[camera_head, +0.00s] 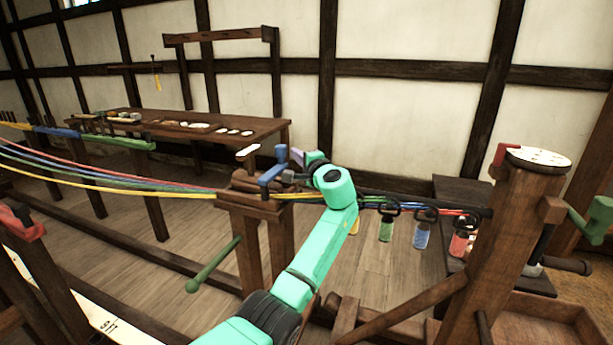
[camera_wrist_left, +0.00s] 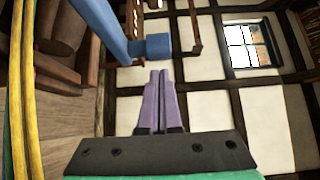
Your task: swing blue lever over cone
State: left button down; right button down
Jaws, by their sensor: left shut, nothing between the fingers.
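The blue lever (camera_head: 271,174) is on top of a wooden post stand (camera_head: 252,198), beside the strands. In the left wrist view, the blue lever (camera_wrist_left: 101,28) comes down from the top and ends in a blue block (camera_wrist_left: 153,46) just beyond my fingertips. My left gripper (camera_head: 297,156) is at the lever's right in the head view. Its purple fingers (camera_wrist_left: 159,75) are shut with nothing between them. I cannot tell whether they touch the lever. I cannot make out the cone; my arm and the stand top cover part of that area. My right gripper is not in view.
Coloured strands (camera_head: 110,179) run from the left across the stand to the right. Colored weights (camera_head: 421,235) hang beyond my arm. A green handle (camera_head: 213,266) sticks out of the stand. A thick post (camera_head: 510,235) stands at the right, and a workbench (camera_head: 190,128) is behind.

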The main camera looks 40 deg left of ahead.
pick_arm(q)
jog(key=b+v, duration=0.1)
jog(key=v, duration=1.1)
jog(key=shift+s+d, duration=0.25)
jog(key=shift+f, duration=0.1)
